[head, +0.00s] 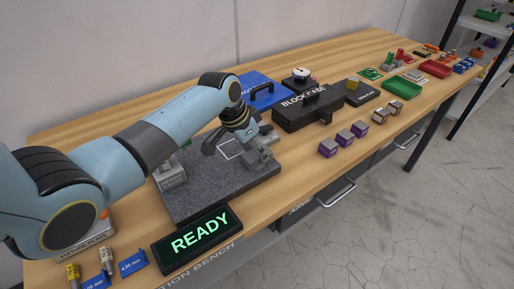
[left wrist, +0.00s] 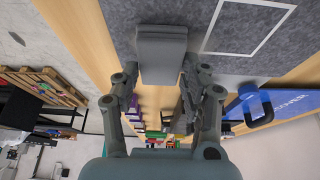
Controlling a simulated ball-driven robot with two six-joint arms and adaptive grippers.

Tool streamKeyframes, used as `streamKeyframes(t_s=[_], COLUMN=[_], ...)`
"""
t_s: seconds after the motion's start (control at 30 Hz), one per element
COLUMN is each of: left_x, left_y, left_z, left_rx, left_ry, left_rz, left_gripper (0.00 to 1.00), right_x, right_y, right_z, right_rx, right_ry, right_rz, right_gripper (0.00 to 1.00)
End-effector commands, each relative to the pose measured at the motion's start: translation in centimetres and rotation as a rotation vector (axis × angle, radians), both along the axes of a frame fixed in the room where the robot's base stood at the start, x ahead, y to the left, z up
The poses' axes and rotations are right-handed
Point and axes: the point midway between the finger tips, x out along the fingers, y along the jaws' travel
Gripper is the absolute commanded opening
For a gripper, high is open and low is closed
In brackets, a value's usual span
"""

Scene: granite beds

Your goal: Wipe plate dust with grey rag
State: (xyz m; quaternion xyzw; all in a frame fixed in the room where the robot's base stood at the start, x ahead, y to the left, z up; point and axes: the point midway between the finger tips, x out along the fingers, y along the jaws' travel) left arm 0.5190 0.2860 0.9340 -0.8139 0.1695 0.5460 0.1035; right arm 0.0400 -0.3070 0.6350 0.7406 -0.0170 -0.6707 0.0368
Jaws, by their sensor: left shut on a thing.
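The dark granite plate (head: 200,200) lies on the wooden bench, with a white square outline (head: 230,149) on its top. My left arm reaches in from the left, and my left gripper (head: 255,152) is low over the plate's right end. It is shut on the grey rag (left wrist: 162,50), which looks like a folded pad between the fingers in the left wrist view. The white outline (left wrist: 250,28) lies just beside the rag there. The rag seems on or just above the plate; I cannot tell contact. I make out no dust. My right gripper is not in view.
A display reading READY (head: 198,240) stands in front of the plate. A height gauge (head: 171,176) stands at its left, partly behind my arm. Purple-grey blocks (head: 343,137) line the front edge.

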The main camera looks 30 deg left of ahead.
Motion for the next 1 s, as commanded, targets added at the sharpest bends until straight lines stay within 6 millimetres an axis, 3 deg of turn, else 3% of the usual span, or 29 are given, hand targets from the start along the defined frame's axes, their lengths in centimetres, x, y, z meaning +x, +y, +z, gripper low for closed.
streamKeyframes(t_s=[0.2,0.63,1.0], left_x=[0.5,-0.5,0.4], left_y=[1.2,-1.0,1.3], left_z=[-0.2,0.0,-0.3], left_rx=[0.001,0.000,0.002], left_ry=[0.000,0.001,0.001], left_rz=[0.001,0.000,0.001], left_gripper=[0.07,0.07,0.07], right_x=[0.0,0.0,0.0], right_y=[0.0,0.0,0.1], right_z=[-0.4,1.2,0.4], right_rx=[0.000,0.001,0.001], right_ry=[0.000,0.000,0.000], right_rz=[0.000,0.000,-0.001], right_gripper=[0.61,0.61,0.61])
